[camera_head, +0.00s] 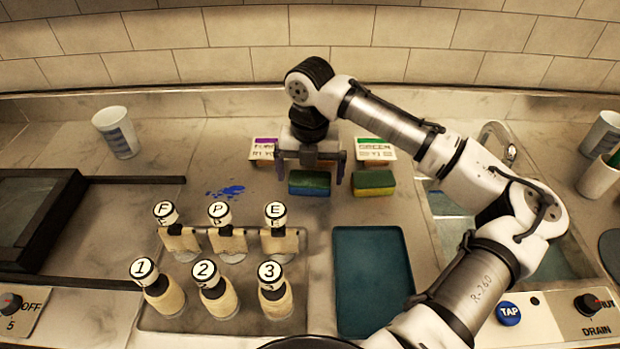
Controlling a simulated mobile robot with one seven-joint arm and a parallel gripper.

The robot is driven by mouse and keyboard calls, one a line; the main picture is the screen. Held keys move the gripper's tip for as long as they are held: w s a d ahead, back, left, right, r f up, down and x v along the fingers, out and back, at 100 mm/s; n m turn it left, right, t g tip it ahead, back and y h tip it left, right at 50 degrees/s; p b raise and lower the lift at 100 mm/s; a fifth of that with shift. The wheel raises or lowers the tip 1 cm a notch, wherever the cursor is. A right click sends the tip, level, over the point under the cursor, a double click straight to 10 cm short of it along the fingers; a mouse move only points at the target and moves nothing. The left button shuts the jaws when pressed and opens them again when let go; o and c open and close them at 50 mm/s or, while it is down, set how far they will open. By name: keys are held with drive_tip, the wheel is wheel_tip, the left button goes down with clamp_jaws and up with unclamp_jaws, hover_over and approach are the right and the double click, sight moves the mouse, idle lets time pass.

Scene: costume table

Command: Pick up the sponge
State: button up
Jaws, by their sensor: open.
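Two sponges lie side by side on the counter, each with a green top and a differently coloured lower layer. The left sponge (310,187) has a blue lower layer, and the right sponge (374,187) has a yellow one. My gripper (310,178) is open, with its fingers pointing down on either side of the left sponge in this view. Its right finger is at the gap between the two sponges. I cannot tell how high the fingertips are above the counter. Nothing shows between the fingers except the left sponge below them.
Small cards, one purple-topped (263,149) and one green-topped (375,150), stand behind. A teal tray (372,280) lies in front, with several labelled brushes or stamps (210,290) to its left. A blue stain (228,192) marks the counter. A sink (450,210) is right, partly behind my arm.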

sight(310, 178)
drive_tip(key=shift+f, duration=1)
drive_tip(key=c, duration=0.9)
drive_tip(key=shift+r, duration=0.15)
wheel_tip(310, 178, up, 20)
drive_tip(key=shift+f+b, duration=0.1)
drive_tip(key=shift+b, duration=0.7)
